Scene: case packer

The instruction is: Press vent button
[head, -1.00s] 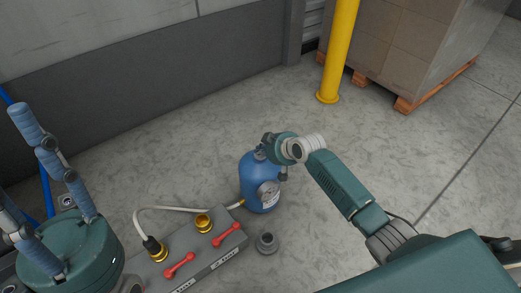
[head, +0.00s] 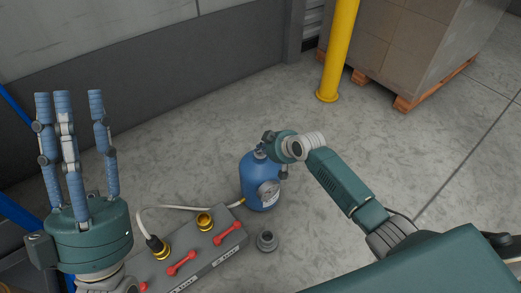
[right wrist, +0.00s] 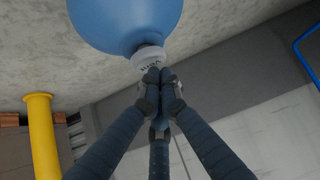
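A blue tank (head: 255,172) with a round gauge (head: 268,193) stands upright on the floor in the head view. In the right wrist view the tank (right wrist: 125,18) is at the top, with a white lettered cap (right wrist: 149,58) at its end. My right gripper (right wrist: 158,76) has its fingers together, tips right at this cap; I cannot tell whether they press it. My left gripper (head: 68,98) is open and empty at the left, fingers pointing up. No part is readably marked as a vent button.
A grey block (head: 215,257) with red levers (head: 181,263) and brass fittings (head: 204,221) lies left of the tank. A pale hose (head: 180,208) runs there. A grey fitting (head: 267,241) sits on the floor. A yellow post (head: 338,55) and a loaded pallet (head: 420,92) stand behind.

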